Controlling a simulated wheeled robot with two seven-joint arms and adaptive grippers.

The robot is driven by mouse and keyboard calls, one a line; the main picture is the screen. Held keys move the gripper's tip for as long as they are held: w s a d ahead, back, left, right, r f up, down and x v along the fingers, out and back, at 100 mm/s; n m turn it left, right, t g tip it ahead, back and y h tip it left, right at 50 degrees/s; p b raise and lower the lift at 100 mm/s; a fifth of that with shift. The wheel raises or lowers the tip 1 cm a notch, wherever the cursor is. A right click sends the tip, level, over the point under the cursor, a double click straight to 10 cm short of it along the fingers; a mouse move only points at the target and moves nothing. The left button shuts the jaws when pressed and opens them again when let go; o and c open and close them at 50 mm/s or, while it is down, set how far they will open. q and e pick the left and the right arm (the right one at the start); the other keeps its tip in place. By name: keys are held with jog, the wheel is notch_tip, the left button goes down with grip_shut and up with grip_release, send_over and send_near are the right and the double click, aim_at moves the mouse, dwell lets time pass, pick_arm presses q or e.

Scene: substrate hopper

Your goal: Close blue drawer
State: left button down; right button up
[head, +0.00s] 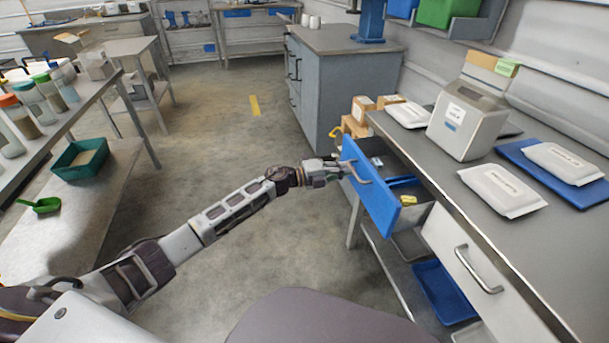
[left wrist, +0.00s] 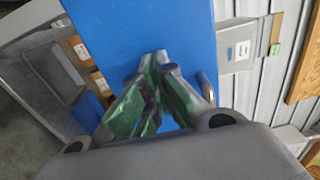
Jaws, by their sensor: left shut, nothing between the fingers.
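The blue drawer (head: 371,200) is pulled out from under the grey bench on the right in the head view. It has a metal handle (head: 356,172) on its blue front, and blue and yellow items lie inside it. My left gripper (head: 343,169) is shut and empty, right at the drawer's front beside the handle. In the left wrist view the blue front (left wrist: 150,27) fills the middle, with the closed fingertips (left wrist: 160,62) in front of it and the handle (left wrist: 207,88) to their right. I cannot tell whether the fingertips touch the front. My right gripper is not in view.
A white drawer (head: 460,250) with a metal handle is beside the blue one. A blue tray (head: 440,292) lies on the shelf below. The bench top (head: 440,150) holds white packages and a grey hopper (head: 468,118). Cardboard boxes (head: 355,125) stand behind the blue drawer. Open floor lies to its left.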

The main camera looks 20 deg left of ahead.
aim_at(376, 162)
pick_arm(q)
jog(key=x, duration=0.6)
jog(key=shift+w+d, duration=0.2)
jog(key=x, duration=0.3)
jog(key=shift+d+b, duration=0.15)
jog(key=shift+b, duration=0.2)
jog(key=shift+w+d, duration=0.4)
jog(key=shift+d, duration=0.15)
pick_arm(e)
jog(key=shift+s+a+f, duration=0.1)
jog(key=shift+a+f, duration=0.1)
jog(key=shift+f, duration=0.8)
pick_arm(q)
jog(key=shift+r, duration=0.15)
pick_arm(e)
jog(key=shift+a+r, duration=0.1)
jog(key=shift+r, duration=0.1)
pick_arm(q)
jog(key=shift+a, duration=0.1)
